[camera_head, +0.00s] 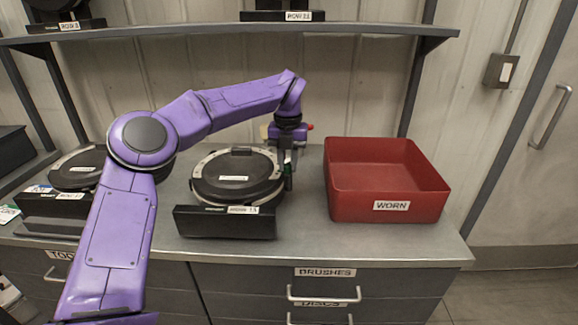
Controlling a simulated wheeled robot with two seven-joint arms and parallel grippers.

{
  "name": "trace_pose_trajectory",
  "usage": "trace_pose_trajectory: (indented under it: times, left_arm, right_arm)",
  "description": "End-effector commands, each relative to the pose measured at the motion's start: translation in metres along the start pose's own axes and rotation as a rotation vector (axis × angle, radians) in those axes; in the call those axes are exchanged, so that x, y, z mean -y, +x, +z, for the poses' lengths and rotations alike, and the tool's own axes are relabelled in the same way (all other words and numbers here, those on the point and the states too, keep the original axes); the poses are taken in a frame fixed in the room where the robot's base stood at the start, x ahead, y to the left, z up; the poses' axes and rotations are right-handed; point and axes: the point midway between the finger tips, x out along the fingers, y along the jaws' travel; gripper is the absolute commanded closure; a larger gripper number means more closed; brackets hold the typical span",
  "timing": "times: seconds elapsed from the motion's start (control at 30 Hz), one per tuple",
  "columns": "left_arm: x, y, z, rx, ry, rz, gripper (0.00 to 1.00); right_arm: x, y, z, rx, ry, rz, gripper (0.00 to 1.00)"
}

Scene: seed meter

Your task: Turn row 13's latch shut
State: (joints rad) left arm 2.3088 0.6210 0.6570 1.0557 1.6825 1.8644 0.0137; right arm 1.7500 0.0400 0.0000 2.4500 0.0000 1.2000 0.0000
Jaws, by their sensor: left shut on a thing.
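The row 13 seed meter (238,180) sits on the grey bench in the middle of the view. It is a round black housing with a pale rim, on a black stand whose label (243,210) appears to end in 13. My left gripper (288,180) points down at the right edge of this meter. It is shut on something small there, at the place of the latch. The latch itself is too small and too covered by the fingers to make out, so I cannot tell its angle. My right gripper is not in view.
A red bin (385,195) labelled WORN stands right of the meter. Another meter (78,168) sits at the left, partly behind my left arm. A shelf (230,29) with more units runs above. Drawers (325,290) are below the bench's front edge.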

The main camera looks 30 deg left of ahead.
Motion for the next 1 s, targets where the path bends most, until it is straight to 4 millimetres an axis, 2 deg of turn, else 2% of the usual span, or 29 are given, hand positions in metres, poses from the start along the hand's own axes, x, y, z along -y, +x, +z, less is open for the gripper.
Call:
trace_pose_trajectory:
  times: [0.4, 1.0]
  left_arm:
    - [-0.002, 0.003, 0.001, 0.001, -0.222, 0.004, 1.0]
    - [-0.002, 0.002, 0.001, 0.0, -0.265, 0.005, 1.0]
  right_arm:
    - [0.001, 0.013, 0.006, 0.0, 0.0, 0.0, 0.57]
    - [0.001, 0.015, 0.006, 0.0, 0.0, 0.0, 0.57]
